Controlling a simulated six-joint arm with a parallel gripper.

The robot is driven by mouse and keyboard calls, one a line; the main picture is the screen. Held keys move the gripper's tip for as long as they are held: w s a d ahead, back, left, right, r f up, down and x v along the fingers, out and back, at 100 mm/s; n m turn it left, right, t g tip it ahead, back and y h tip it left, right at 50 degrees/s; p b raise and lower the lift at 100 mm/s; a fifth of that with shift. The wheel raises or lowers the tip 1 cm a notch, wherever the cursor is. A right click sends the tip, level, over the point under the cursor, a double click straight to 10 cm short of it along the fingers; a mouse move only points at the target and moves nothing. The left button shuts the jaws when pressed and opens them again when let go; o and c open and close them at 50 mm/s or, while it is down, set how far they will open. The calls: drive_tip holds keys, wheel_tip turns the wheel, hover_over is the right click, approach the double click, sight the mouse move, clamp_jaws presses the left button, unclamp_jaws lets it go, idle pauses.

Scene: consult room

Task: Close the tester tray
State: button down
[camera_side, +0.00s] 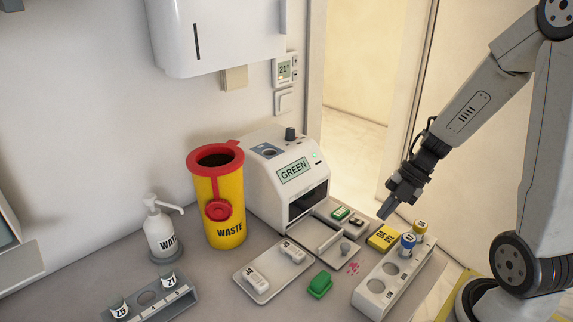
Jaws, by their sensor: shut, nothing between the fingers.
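The tester (287,178) is a white box with a lit panel reading GREEN, standing against the wall. My gripper (386,214) is shut and empty, pointing down and left. It is above the counter to the right of the tray, apart from the knob, near a yellow box.
A yellow waste bin (226,205) and a pump bottle (163,230) stand left of the tester. A flat tray with white cassettes (257,281), a green block (320,285) and a vial rack (376,286) lie in front. The yellow box (383,238) sits right of the tray, near pink spots.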

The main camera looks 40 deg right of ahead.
sight(324, 231)
drive_tip(key=shift+x, duration=4.6)
drive_tip(key=w, duration=1)
drive_tip(key=shift+w, duration=0.4)
drive_tip(key=shift+w+r, duration=0.1)
drive_tip(key=shift+r, duration=0.05)
drive_tip(key=shift+d+r, duration=0.25)
drive_tip(key=shift+r, duration=0.1)
drive_tip(key=v, duration=0.9)
drive_tip(key=shift+s, duration=0.35)
